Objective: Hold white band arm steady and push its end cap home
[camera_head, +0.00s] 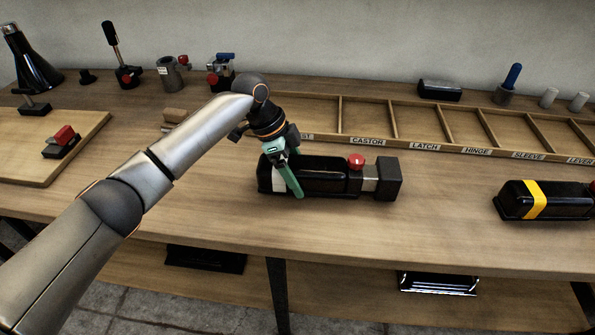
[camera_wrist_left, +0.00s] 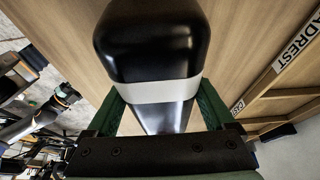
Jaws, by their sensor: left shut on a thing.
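The white band arm (camera_head: 325,176) is a long black armrest lying on the bench, with its white band (camera_head: 278,180) near the left end. Its end cap (camera_head: 389,180), a black block, is at the right end. A pale metal stretch (camera_head: 370,178) shows between cap and body. A red knob (camera_head: 356,161) stands on top beside it. My left gripper (camera_head: 289,178) is shut on the arm near the band. In the left wrist view its green fingers flank the black body and white band (camera_wrist_left: 160,90). My right gripper cannot be made out clearly.
A yellow-banded black arm (camera_head: 540,200) lies to the right. A labelled wooden compartment tray (camera_head: 430,144) lies behind. A board (camera_head: 85,130) with a red-topped part is at the left. Small tools line the back. The bench right of the end cap is clear.

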